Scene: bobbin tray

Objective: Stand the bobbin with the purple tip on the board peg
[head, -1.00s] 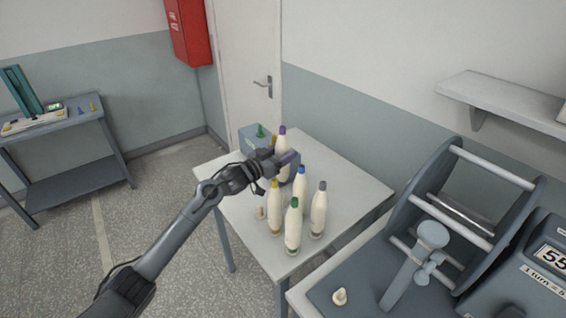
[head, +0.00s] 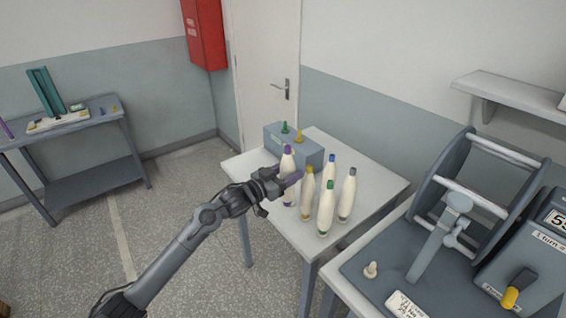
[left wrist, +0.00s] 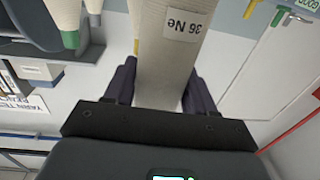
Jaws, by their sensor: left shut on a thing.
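The bobbin with the purple tip (head: 288,161) is a cream, tapered bobbin, held roughly upright at the left of the standing bobbins. My left gripper (head: 287,180) is shut around its body. In the left wrist view the held bobbin (left wrist: 170,50) runs between the two dark fingers and shows a "36 Ne" label. I cannot tell whether its foot clears the table. On the far left bench lies a pale board (head: 58,121) with a teal upright; no peg on it can be made out. My right gripper is not in view.
Bobbins with yellow (head: 308,190), blue (head: 331,172), green (head: 326,210) and grey (head: 347,195) tips stand close on the small table (head: 375,180). A grey box (head: 310,153) with green and yellow cones is behind. A reel machine (head: 470,190) stands right. Open floor (head: 185,185) separates the tables.

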